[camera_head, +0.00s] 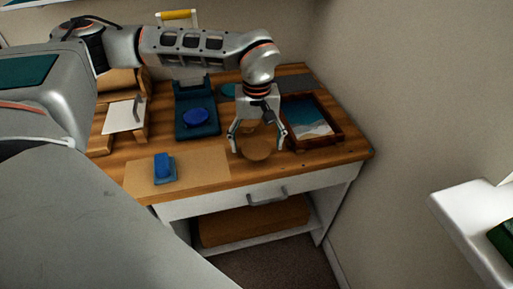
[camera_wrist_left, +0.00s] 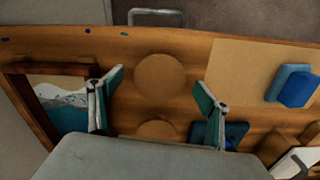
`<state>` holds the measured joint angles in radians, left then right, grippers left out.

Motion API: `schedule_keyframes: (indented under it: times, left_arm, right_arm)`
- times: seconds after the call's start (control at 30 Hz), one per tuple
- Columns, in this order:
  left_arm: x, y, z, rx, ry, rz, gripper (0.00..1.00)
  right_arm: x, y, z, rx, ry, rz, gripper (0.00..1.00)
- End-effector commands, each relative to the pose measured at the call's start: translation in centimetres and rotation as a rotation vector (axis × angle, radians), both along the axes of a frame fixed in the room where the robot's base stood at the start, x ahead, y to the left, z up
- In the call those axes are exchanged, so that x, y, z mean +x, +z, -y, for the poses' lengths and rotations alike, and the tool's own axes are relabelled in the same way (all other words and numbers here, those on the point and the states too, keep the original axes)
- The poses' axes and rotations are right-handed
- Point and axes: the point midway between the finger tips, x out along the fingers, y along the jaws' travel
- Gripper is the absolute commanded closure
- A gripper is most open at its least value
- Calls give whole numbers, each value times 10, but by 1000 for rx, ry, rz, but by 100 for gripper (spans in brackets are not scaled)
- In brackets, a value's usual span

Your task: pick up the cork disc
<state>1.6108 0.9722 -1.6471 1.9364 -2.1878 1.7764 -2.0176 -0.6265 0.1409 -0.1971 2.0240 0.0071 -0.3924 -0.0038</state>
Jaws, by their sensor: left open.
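A round, flat cork disc (camera_head: 257,149) lies on the wooden tabletop near its front edge. In the left wrist view the cork disc (camera_wrist_left: 160,76) lies flat between and slightly beyond the fingertips. A second, similar round disc (camera_wrist_left: 158,129) shows closer to the wrist, partly hidden by my gripper body. My left gripper (camera_head: 257,151) is open and points down over the disc, with one finger on either side of it. In the left wrist view the open fingers of this gripper (camera_wrist_left: 159,82) appear apart from the disc. My right gripper is not in view.
A framed blue-and-white panel (camera_head: 308,118) lies right of the gripper. A tan mat (camera_head: 200,178) with a blue block (camera_head: 164,167) is to the left. A blue item (camera_head: 196,118) sits on a dark stand (camera_head: 196,91) behind. The drawer handle (camera_head: 267,196) projects below the front edge.

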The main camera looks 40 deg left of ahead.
Motion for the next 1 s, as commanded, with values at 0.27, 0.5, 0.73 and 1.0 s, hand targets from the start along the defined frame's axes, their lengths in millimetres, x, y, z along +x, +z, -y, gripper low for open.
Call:
schedule_keyframes:
  times: [0.27,0.5,0.73,1.0]
  left_arm:
    - [0,-2,0,0,0,0,23]
    - [0,-4,0,0,0,0,23]
    - [0,-4,0,0,0,0,41]
    - [0,-3,0,0,0,0,53]
  right_arm:
    - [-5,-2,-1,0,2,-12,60]
    - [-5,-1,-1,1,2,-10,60]
    - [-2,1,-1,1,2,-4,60]
    - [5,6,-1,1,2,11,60]
